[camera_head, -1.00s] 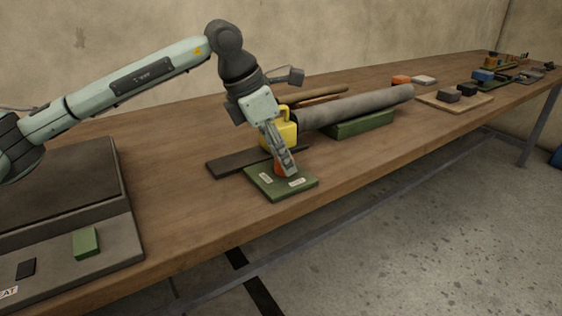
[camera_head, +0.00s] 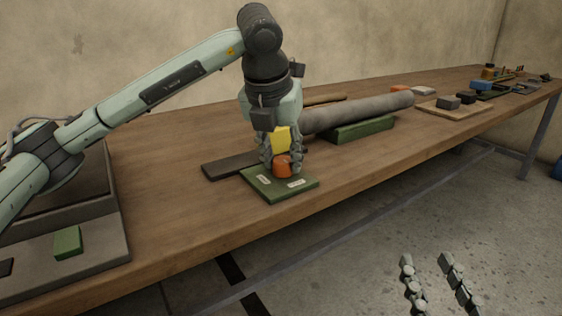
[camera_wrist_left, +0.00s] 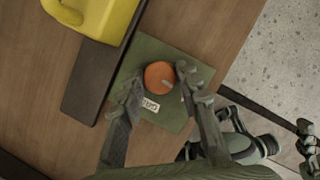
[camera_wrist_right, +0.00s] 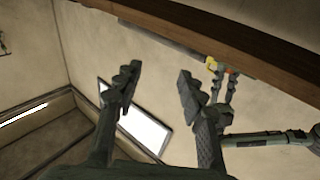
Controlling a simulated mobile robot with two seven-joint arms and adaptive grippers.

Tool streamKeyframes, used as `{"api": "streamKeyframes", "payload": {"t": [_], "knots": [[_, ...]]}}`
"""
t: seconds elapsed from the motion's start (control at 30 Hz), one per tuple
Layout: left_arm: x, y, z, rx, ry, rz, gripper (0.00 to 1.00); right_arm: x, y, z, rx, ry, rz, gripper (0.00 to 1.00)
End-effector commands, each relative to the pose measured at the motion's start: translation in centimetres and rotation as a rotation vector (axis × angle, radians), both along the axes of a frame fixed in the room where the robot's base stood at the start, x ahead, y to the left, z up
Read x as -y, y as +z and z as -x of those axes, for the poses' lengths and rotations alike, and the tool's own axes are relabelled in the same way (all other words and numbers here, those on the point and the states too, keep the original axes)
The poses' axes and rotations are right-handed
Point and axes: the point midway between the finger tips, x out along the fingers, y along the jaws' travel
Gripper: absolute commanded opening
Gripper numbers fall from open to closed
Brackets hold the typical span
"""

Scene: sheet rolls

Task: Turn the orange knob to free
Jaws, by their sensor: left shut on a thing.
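The orange knob (camera_head: 282,167) sits on a green plate (camera_head: 260,187) near the table's front edge. Two white labels lie on the plate; I cannot read them surely. In the left wrist view the knob (camera_wrist_left: 157,76) shows a short grey mark on its right side. My left gripper (camera_head: 282,170) points down over the plate, shut on the knob with one finger on each side. My right gripper (camera_head: 434,262) is open and empty, off the table above the floor; its spread fingers also show in the right wrist view (camera_wrist_right: 158,82).
A yellow block-like thing with a handle (camera_wrist_left: 97,15) stands on a dark strip (camera_head: 225,166) behind the plate. A long grey roll (camera_head: 360,112) rests on a green support (camera_head: 362,130) to the right. A grey unit with a green block (camera_head: 68,242) is at left.

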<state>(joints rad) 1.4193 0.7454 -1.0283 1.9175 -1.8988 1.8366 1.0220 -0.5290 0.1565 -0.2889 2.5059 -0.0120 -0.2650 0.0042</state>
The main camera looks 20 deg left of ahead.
Motion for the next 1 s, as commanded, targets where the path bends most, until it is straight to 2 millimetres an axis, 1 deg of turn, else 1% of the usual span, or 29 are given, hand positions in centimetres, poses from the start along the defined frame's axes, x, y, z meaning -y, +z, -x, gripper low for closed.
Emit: {"api": "streamKeyframes", "payload": {"t": [0.2,0.33,0.5,0.83,0.87,1.0], "knots": [[0.1,0.1,-0.1,0.003,0.092,0.001,0.04,-0.6,1.9,0.5,0.085,0.015,-0.045,0.4],[0.1,0.1,-0.1,0.002,0.12,0.002,0.04,-0.8,2.5,0.7,0.111,0.02,-0.058,0.4],[0.1,0.1,-0.1,0.001,0.136,0.001,0.04,-0.8,2.8,0.8,0.124,0.022,-0.065,0.4],[0.1,0.1,-0.1,0.002,0.138,0.002,0.04,-0.8,2.8,0.8,0.125,0.022,-0.065,0.4],[0.1,0.1,-0.1,0.002,0.137,0.002,0.35,-0.8,2.8,0.8,0.125,0.022,-0.065,0.4],[0.1,0.1,-0.1,0.001,0.137,0.002,0.53,-0.8,2.8,0.8,0.125,0.022,-0.065,0.4]]}}
